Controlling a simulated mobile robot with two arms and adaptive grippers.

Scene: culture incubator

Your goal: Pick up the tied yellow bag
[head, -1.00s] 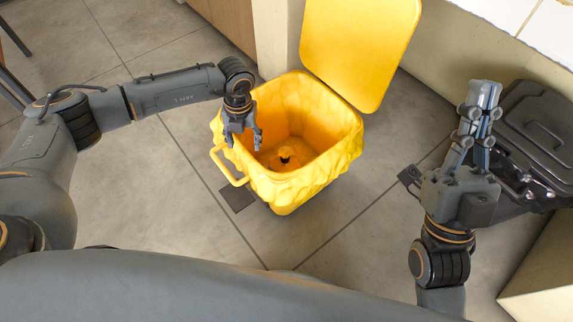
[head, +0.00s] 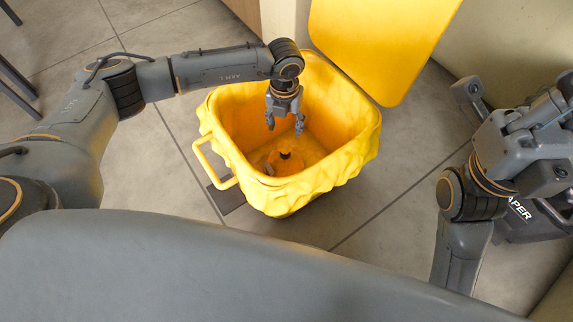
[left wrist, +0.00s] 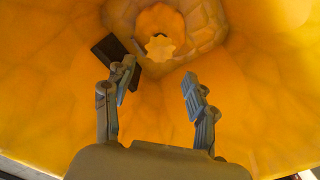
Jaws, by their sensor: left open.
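An open yellow bin (head: 367,152) with a crumpled yellow lining stands on the floor. The tied yellow bag (head: 291,165) appears to be the orange-yellow bundle with a dark centre at its bottom. In the left wrist view the bundle (left wrist: 192,37) has a pale star-shaped middle and lies beyond the fingertips. My left gripper (head: 285,124) is open and empty, pointing down inside the bin's opening above the bundle. Its two fingers (left wrist: 159,72) stand apart in the left wrist view, with no clear contact. My right gripper (head: 520,110) is at the right edge, partly cut off.
The bin's yellow lid (head: 375,40) stands raised behind it. A handle (head: 212,165) sticks out at its left. A small dark flat object (left wrist: 112,50) shows beside the bundle in the left wrist view. A black case (head: 530,222) is at the right. Tiled floor (head: 390,215) is clear in front.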

